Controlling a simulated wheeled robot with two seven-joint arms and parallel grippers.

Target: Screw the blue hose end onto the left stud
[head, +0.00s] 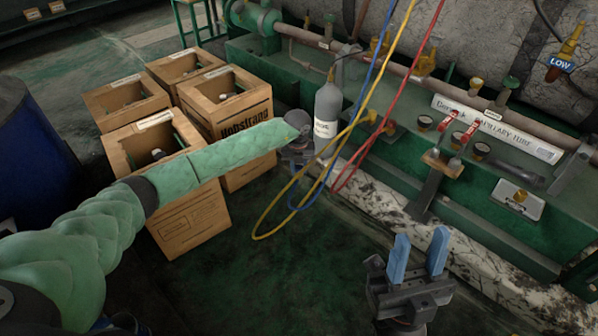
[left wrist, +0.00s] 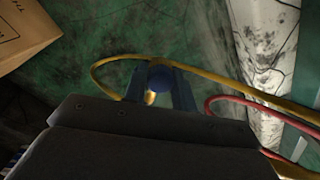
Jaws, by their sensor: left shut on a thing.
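My left gripper (head: 301,152) is at the end of the green-sleeved arm, beside the grey cylinder (head: 328,108). It is partly hidden by the arm. In the left wrist view its fingers (left wrist: 160,88) are shut on the blue hose end (left wrist: 160,78), which shows as a round blue part with a brass-coloured tip below. The blue hose (head: 377,75) hangs from above and loops low beside this gripper. A small manifold (head: 441,163) with two red handles stands on a post to the right, well apart from the left gripper; I cannot make out its left stud. My right gripper (head: 414,262) is open and empty, fingers up.
A yellow hose (head: 256,226) and a red hose (head: 400,100) hang close to the blue one. Several open cardboard boxes (head: 225,95) stand under and behind my left arm. A green bench (head: 400,155) with pipes and valves runs along the back right.

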